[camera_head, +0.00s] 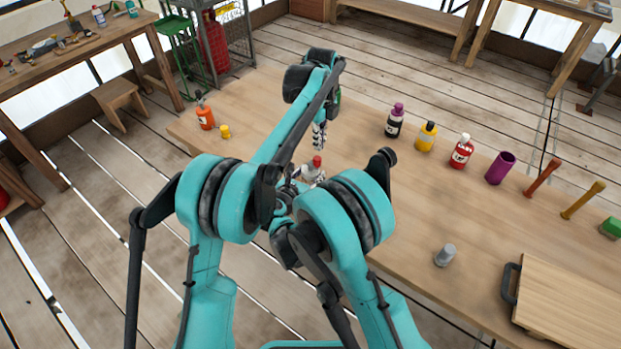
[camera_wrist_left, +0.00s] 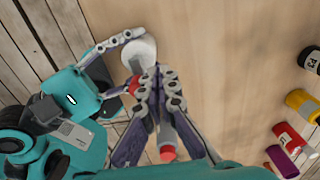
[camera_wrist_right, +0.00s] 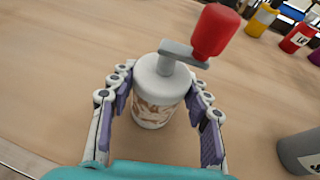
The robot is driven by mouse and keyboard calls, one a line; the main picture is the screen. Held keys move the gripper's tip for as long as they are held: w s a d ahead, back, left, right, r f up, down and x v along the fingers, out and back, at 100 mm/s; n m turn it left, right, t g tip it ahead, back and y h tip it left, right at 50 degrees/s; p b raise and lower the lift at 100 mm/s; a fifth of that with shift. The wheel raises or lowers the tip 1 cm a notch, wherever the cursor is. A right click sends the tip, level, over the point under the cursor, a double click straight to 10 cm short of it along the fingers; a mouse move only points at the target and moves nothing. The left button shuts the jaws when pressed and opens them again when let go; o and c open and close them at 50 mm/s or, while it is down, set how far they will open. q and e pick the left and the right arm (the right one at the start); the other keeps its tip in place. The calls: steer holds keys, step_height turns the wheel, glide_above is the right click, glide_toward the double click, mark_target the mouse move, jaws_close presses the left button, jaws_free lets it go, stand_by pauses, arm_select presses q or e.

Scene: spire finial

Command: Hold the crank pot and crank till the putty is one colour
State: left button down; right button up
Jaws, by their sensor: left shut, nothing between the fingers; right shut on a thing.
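The crank pot (camera_wrist_right: 158,92) stands upright on the table. It has a white lid, a grey crank arm (camera_wrist_right: 184,55) and a red knob (camera_wrist_right: 214,31). Its side shows white and brown swirls, not one colour. My right gripper (camera_wrist_right: 160,108) is shut around the pot, one finger on each side. In the left wrist view the white lid (camera_wrist_left: 140,52) and part of the red knob (camera_wrist_left: 133,86) show. My left gripper (camera_wrist_left: 160,76) is shut and empty, its fingertips close to the knob. In the head view it hangs above the pot's red knob (camera_head: 316,161).
Several bottles, including a yellow one (camera_head: 426,137) and a red one (camera_head: 462,151), line the table's far side. A grey container (camera_head: 445,255) stands right of the pot. A wooden board (camera_head: 570,310) lies at the right. An orange bottle (camera_head: 205,118) stands at the left.

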mark_target(315, 160)
arm_select(q)
steer(key=shift+f, duration=0.1)
stand_by(0.3)
steer(key=shift+f, duration=1.45)
steer(key=shift+s, duration=0.1)
steer(key=shift+s, duration=0.5)
steer(key=shift+s+d, duration=0.1)
steer(key=shift+s, duration=1.25)
stand_by(0.9)
steer(key=shift+s+a, duration=0.5)
steer(key=shift+a, duration=0.15)
stand_by(0.5)
steer(key=shift+s+a, duration=0.2)
steer(key=shift+a, duration=0.75)
stand_by(1.2)
